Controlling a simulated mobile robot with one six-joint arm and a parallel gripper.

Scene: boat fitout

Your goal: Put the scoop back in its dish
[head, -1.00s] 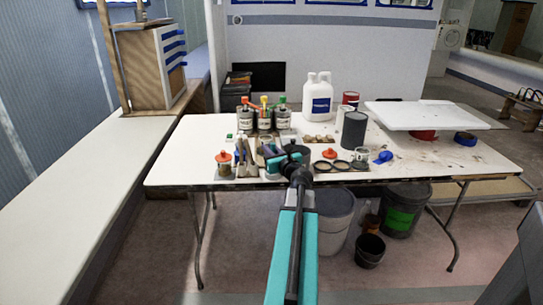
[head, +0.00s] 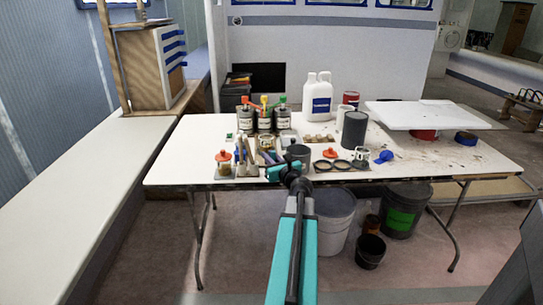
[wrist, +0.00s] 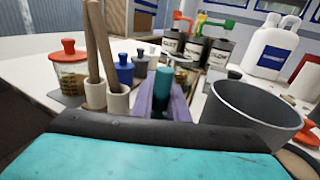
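My gripper (wrist: 163,88) has its two purple-grey fingers on either side of a dark teal upright piece (wrist: 163,80) in the wrist view. I cannot tell whether this piece is the scoop's handle or whether the fingers press on it. In the head view my gripper (head: 268,151) is over the table's front part, left of a dark grey pot (head: 298,154). A small jar with brownish contents (wrist: 183,78) stands just beyond the fingers. I cannot clearly make out the scoop or its dish; the fingers and wrist hide part of this area.
The grey pot (wrist: 255,105) is close on the right. Three cans with coloured tops (head: 264,118) stand behind. The table's left end (head: 185,160) is clear.

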